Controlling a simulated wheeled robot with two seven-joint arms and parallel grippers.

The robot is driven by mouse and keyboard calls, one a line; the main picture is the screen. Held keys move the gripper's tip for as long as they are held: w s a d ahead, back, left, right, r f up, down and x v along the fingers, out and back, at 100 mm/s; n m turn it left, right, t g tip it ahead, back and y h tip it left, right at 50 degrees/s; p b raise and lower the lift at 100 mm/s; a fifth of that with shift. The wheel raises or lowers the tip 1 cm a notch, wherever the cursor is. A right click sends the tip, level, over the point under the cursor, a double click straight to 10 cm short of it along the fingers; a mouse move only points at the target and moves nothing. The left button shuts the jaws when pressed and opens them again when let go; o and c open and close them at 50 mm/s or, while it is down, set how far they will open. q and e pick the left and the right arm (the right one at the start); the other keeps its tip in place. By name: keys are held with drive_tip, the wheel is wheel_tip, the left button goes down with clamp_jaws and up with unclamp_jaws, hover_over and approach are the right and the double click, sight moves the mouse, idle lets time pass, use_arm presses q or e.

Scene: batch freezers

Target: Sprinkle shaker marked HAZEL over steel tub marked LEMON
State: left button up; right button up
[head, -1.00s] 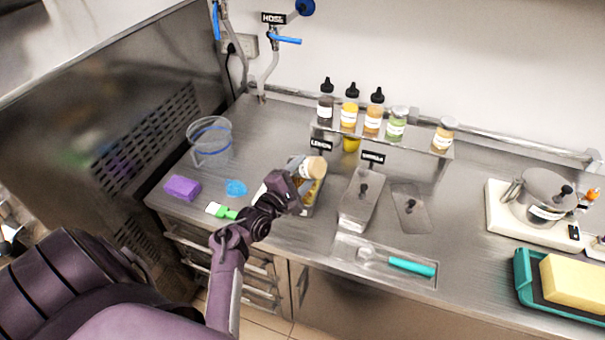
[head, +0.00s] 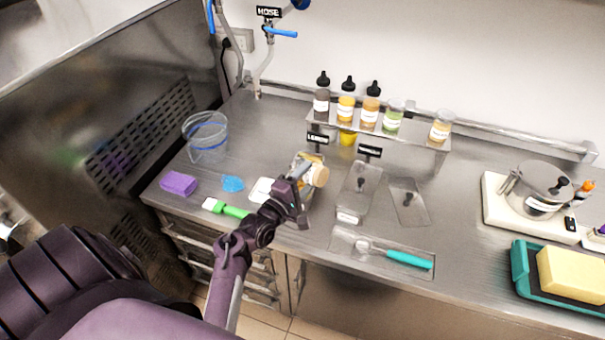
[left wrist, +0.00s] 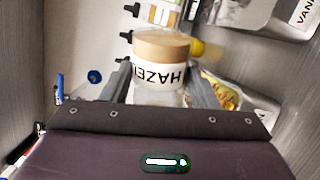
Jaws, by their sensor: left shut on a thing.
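My left gripper (head: 297,190) is shut on the HAZEL shaker (head: 316,174), a clear jar with a tan cap. The shaker is tipped on its side, cap toward the right, above the steel tub by the LEMON sign (head: 318,138). In the left wrist view the shaker (left wrist: 161,70) sits between the fingers, its HAZEL label upside down. The LEMON tub (left wrist: 243,103), with yellow contents, shows beside it there; in the head view the gripper and shaker hide much of it. No falling grains can be made out. My right gripper is not in view.
A lidded tub (head: 352,205) stands to the right, with a loose steel lid (head: 409,203) beyond it. Several bottles and jars stand on the rear shelf (head: 400,140). A purple sponge (head: 178,184) lies left.

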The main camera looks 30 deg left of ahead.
use_arm(q)
drive_tip(key=shift+d, duration=0.1)
drive_tip(key=shift+r+m+p, duration=0.45)
drive_tip(key=shift+r+m, duration=0.1)
drive_tip(key=shift+m, duration=0.35)
drive_tip(key=shift+r+m, duration=0.75)
drive_tip(key=shift+m, duration=0.65)
drive_tip(key=shift+r, duration=0.1)
drive_tip(key=shift+r+m, duration=0.7)
drive_tip(key=shift+m, duration=0.45)
drive_tip(key=shift+r+m, duration=0.7)
drive_tip(key=shift+m, duration=0.45)
drive_tip(key=shift+r+m, duration=0.25)
drive_tip(key=shift+m, duration=0.15)
drive_tip(key=shift+r+m, duration=0.5)
drive_tip(key=shift+m, duration=0.45)
drive_tip(key=shift+r+m, duration=0.5)
drive_tip(key=shift+m, duration=0.45)
